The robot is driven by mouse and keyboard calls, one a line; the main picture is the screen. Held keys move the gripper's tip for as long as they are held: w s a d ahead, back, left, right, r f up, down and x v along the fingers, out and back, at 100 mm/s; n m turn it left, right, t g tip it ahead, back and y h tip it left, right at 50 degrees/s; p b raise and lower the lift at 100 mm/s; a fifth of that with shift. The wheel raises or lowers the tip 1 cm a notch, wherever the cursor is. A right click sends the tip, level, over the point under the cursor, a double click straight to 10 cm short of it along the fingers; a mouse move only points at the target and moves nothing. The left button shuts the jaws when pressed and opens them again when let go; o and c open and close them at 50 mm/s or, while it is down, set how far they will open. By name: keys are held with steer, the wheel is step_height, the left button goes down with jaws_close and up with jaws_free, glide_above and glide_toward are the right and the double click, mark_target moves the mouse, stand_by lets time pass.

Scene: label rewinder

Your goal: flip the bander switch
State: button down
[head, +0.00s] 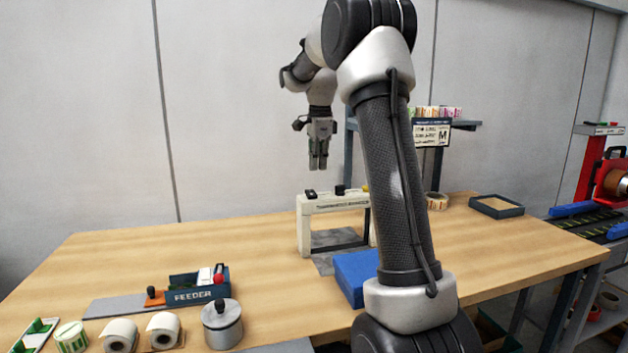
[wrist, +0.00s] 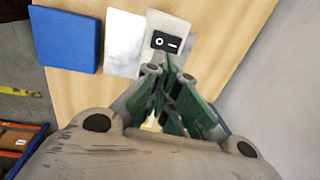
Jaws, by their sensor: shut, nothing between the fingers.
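The bander (head: 304,228) is a cream arch-shaped machine standing on the wooden table, partly hidden behind my arm. Its black rocker switch (head: 310,194) sits on top at the left end. In the wrist view the switch (wrist: 166,42) shows a white circle and a dash on the cream housing (wrist: 167,22). My gripper (head: 318,166) points down, shut and empty, a short way above the bander's left end. In the wrist view the green-sided fingers (wrist: 168,75) lie just below the switch in the picture. They appear apart from it.
A blue block (head: 352,276) stands in front of the bander. A feeder box (head: 196,291), label rolls (head: 120,334) and a metal pot (head: 222,322) are at the front left. A dark tray (head: 496,207) lies at the back right. The table left of the bander is clear.

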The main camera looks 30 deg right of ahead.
step_height(320, 180, up, 6)
glide_above(311, 194)
steer(key=s+d, duration=0.1)
steer(key=s, duration=0.1)
steer(key=shift+d+r, duration=0.15)
steer(key=shift+d, duration=0.05)
steer(key=w+f, duration=0.1)
steer(key=f, duration=0.3)
steer(key=w+f, duration=0.1)
steer(key=f, duration=0.4)
steer(key=w+f, duration=0.1)
steer(key=f, duration=0.3)
steer(key=shift+d+f, duration=0.2)
steer(key=shift+d, duration=0.15)
steer(key=shift+w+f, duration=0.15)
steer(key=shift+f, duration=0.25)
steer(key=shift+s+a, duration=0.2)
steer(key=shift+s, duration=0.65)
